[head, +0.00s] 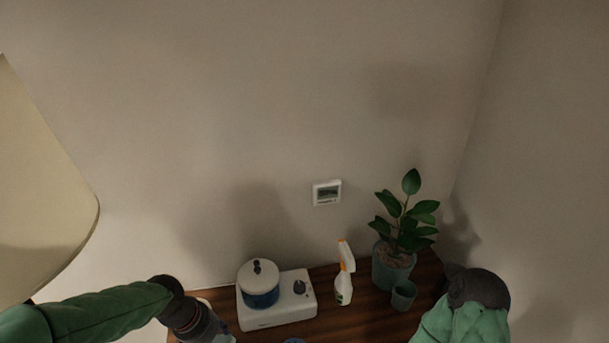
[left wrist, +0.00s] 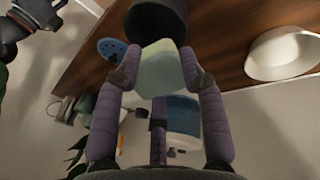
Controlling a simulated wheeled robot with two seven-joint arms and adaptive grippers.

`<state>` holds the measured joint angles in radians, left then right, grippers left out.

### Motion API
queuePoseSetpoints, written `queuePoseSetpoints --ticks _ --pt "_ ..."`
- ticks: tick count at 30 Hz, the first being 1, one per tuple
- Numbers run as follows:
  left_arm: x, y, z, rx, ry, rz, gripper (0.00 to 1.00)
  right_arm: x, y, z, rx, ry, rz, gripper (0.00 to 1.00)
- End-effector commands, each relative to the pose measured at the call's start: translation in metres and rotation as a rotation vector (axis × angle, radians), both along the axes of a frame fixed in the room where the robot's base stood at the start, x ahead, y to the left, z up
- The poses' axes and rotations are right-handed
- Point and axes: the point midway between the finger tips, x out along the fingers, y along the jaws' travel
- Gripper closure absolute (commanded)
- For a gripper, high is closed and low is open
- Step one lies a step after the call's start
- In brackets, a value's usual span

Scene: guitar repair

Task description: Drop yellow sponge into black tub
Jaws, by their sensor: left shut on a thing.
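The sponge (left wrist: 162,68), a pale yellow-green block, is between the two fingertips of my left gripper (left wrist: 160,78) in the left wrist view. The gripper is shut on it. The black tub (left wrist: 157,18) is at the top of that view, just beyond the sponge, partly cut off by the frame edge; the sponge's far edge overlaps it in the picture, and I cannot tell the gap. In the head view my left gripper is mostly cut off at the bottom edge. A dark jointed part at the upper left of the left wrist view looks like my right gripper (left wrist: 32,22); its jaws are unclear.
A white bowl (left wrist: 285,53) and a blue disc with holes (left wrist: 112,48) are on the wooden table (left wrist: 222,42). In the head view, a blue-and-white pot (head: 260,293) sits on a white burner (head: 287,310), left of a spray bottle (head: 344,280), a potted plant (head: 392,272) and a small cup (head: 403,296).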

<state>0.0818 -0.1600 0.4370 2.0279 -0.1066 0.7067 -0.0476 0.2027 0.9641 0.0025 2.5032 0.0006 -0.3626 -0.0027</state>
Motion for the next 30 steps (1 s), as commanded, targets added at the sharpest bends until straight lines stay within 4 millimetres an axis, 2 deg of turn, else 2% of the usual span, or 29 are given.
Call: queuePoseSetpoints --ticks 3,10,11,13,24,30 --pt "0.0 0.0 -0.006 0.0 -0.001 0.0 0.86 0.0 0.0 -0.005 0.0 0.0 0.0 0.6" --pt "0.0 0.0 -0.004 0.0 -0.001 0.0 0.86 0.0 0.0 -0.004 0.0 -0.001 0.0 0.6" --pt "0.0 0.0 -0.004 0.0 -0.001 0.0 0.51 0.0 0.0 -0.004 0.0 -0.001 0.0 0.6" --pt "0.0 0.0 -0.004 0.0 -0.001 0.0 0.32 0.0 0.0 -0.004 0.0 -0.001 0.0 0.6" --pt "0.0 0.001 -0.003 0.0 -0.002 0.001 0.32 0.0 0.0 -0.004 0.0 -0.001 0.0 0.6" --pt "-0.001 0.007 0.018 0.001 -0.007 0.002 0.32 0.0 0.0 -0.004 0.0 -0.001 0.0 0.6"
